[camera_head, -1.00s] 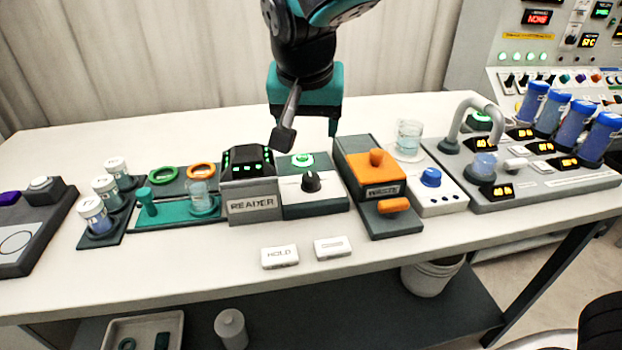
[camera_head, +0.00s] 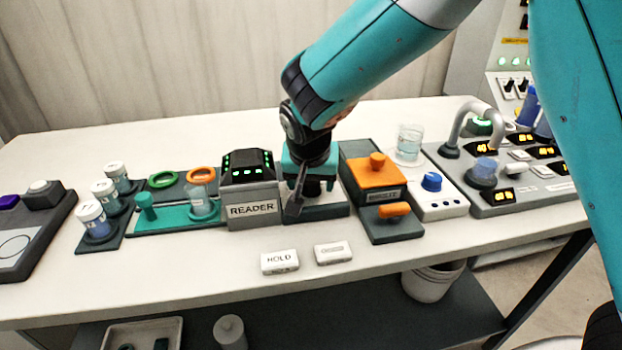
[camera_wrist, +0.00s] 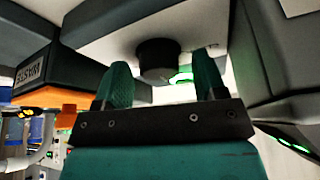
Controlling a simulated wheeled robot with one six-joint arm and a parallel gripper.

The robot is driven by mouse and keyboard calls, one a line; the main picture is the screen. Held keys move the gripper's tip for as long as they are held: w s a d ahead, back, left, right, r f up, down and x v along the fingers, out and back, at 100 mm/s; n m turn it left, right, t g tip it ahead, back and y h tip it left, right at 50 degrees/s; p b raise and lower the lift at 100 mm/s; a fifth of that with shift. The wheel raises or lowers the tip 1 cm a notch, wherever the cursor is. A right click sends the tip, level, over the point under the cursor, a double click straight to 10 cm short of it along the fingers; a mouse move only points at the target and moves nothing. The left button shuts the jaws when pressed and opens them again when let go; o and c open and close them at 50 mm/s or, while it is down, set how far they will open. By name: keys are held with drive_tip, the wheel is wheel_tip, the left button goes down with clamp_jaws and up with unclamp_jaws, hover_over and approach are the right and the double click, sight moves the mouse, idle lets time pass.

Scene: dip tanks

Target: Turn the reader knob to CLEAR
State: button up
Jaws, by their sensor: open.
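The reader (camera_head: 250,190) is a dark block with green lights and a READER label in the head view. Its white knob panel (camera_head: 325,212) is just to the right, mostly hidden by my gripper (camera_head: 308,200). In the wrist view, the black round knob (camera_wrist: 158,60) sits on the pale panel just beyond and between the two teal fingertips of my gripper (camera_wrist: 162,82). The jaws are open, with a finger on each side of the knob; I cannot tell whether they touch it. The knob's pointer and the CLEAR mark are not readable. A green light (camera_wrist: 182,77) glows beside the knob.
The orange WASTE unit (camera_head: 376,178) stands close on the right, with a blue-knobbed white box (camera_head: 432,198) beyond it. HOLD (camera_head: 280,262) and another white tile (camera_head: 333,252) lie in front. A teal tray (camera_head: 165,217) with a beaker is to the left.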

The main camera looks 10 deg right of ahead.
drive_tip(key=shift+c, duration=0.5)
drive_tip(key=c, duration=0.8)
drive_tip(key=shift+n, duration=0.3)
drive_tip(key=n+y, duration=0.1)
drive_tip(key=n, duration=0.1)
drive_tip(key=n+y, duration=0.1)
drive_tip(key=n, duration=0.2)
drive_tip(key=shift+d+r+n+p, duration=0.1)
drive_tip(key=shift+d+n+p, duration=0.05)
drive_tip(key=shift+n+p, duration=0.2)
drive_tip(key=n+y, duration=0.1)
drive_tip(key=n, duration=0.1)
drive_tip(key=n+g+y, duration=0.1)
drive_tip(key=n, duration=0.2)
drive_tip(key=shift+n+p, duration=0.35)
drive_tip(key=shift+p, duration=0.05)
drive_tip(key=shift+y, duration=0.3)
